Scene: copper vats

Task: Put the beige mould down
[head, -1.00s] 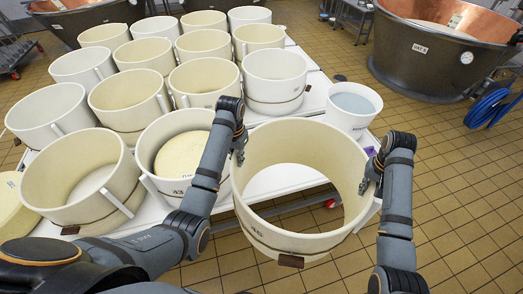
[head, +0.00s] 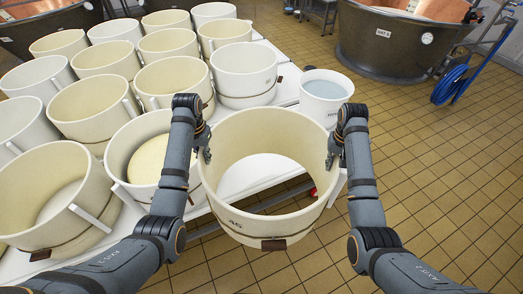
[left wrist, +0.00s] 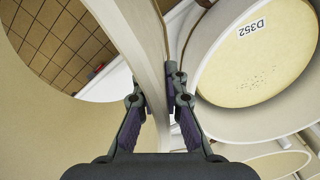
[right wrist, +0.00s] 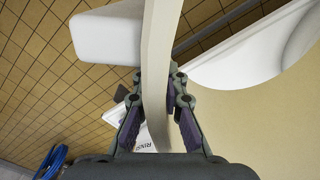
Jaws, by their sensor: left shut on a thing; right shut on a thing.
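The beige mould (head: 262,225) is a large open ring marked 45, held upright between my two arms at the front edge of the white table. My left gripper (head: 205,147) is shut on its left wall, and my right gripper (head: 332,155) is shut on its right wall. In the left wrist view the fingers (left wrist: 159,90) pinch the mould's wall (left wrist: 135,40). In the right wrist view the fingers (right wrist: 160,90) also pinch its wall (right wrist: 158,50). White table surface and floor show through the ring. Its lower rim seems to overhang the table edge; I cannot tell if it touches.
A white bucket (head: 324,105) stands behind my right gripper. A copper vat (head: 390,45) and blue hose (head: 450,85) are at the back right. The tiled floor at right is clear.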

